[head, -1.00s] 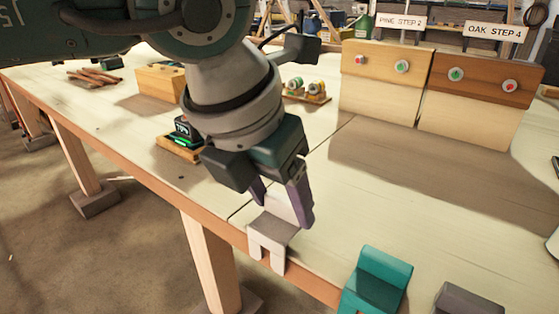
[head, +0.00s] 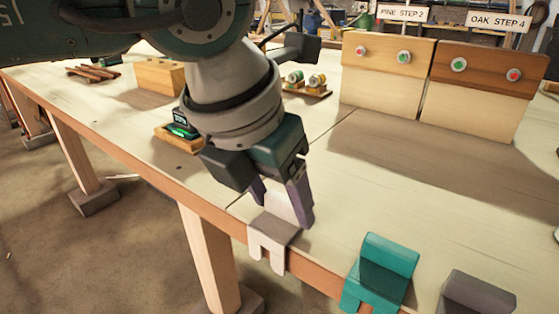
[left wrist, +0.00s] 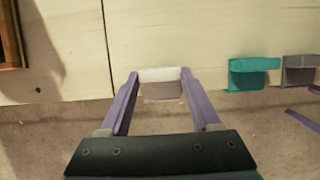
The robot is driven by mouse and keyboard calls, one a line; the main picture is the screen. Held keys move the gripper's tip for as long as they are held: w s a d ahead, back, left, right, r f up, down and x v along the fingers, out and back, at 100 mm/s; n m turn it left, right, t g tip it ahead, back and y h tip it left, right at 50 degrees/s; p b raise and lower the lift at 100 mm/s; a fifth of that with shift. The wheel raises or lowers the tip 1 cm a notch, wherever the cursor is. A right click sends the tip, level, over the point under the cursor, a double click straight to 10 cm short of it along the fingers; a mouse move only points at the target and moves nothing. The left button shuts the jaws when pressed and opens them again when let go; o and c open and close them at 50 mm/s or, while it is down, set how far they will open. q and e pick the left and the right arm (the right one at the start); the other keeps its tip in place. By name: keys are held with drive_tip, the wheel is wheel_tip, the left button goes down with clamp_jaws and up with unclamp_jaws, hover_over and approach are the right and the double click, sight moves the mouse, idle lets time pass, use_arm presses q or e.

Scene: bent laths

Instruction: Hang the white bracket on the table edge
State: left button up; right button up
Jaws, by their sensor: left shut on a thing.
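The white bracket (head: 270,234) is at the front edge of the table (head: 390,190), near the seam. Its two prongs hang down in front of the orange-brown edge strip; whether its top rests on the table, I cannot tell. My left gripper (head: 282,210) points down and is shut on the bracket, with one purple finger at each side. In the left wrist view the bracket (left wrist: 160,86) sits between the fingertips of the left gripper (left wrist: 160,74), its lower part against the floor.
A teal bracket (head: 382,268) and a grey bracket (head: 476,295) hang on the same edge, to the right. Two wooden boxes with red and green lights, labelled PINE STEP 2 (head: 388,72) and OAK STEP 4 (head: 482,88), stand behind. The tabletop between is clear.

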use_arm(q)
drive_tip(key=o, duration=1.5)
wheel_tip(320, 180, up, 7)
drive_tip(key=p, duration=0.4)
drive_tip(key=shift+d, duration=0.1)
